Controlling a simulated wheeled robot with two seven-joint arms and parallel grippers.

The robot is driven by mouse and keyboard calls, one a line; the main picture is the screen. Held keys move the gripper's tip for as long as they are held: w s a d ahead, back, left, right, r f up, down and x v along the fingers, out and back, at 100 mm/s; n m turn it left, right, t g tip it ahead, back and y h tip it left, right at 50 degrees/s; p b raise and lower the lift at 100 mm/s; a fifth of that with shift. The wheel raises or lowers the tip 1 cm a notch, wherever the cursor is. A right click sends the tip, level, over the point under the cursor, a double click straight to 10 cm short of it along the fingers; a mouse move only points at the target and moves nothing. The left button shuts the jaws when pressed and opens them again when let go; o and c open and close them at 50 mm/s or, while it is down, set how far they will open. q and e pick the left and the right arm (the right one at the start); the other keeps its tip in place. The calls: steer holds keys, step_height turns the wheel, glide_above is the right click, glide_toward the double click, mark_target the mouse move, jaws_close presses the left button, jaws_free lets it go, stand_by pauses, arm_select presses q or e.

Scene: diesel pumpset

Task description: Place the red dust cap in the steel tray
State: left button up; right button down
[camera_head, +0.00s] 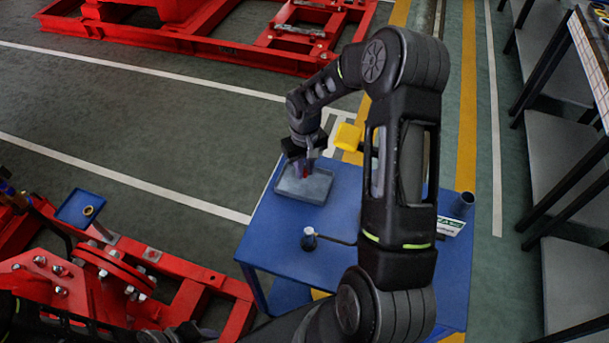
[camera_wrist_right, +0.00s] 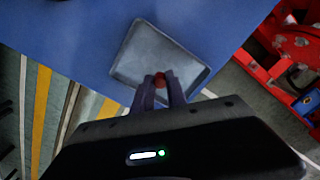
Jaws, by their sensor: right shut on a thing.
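The red dust cap (camera_wrist_right: 159,80) is held between the fingertips of my right gripper (camera_wrist_right: 160,88) in the right wrist view. In the head view my right gripper (camera_head: 300,168) points down over the steel tray, with a bit of red between its fingers. The steel tray (camera_head: 318,191) is a shallow grey rectangle on the blue table; it also shows in the right wrist view (camera_wrist_right: 150,50). The cap appears over the tray's near part in the wrist view. I cannot tell whether it touches the tray floor. My left gripper is not in view.
A yellow object (camera_head: 348,137) is near the back edge. Red machinery (camera_head: 110,270) stands at left, shelving at right.

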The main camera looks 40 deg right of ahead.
mark_target(305, 171)
steer(key=shift+f, duration=0.1)
step_height(305, 171, down, 3)
steer(key=shift+p, duration=0.35)
steer(key=shift+f, duration=0.3)
steer(key=shift+f, duration=0.2)
steer(key=c, duration=1.3)
jaws_free()
steer(key=shift+r, duration=0.1)
steer(key=shift+c, duration=0.2)
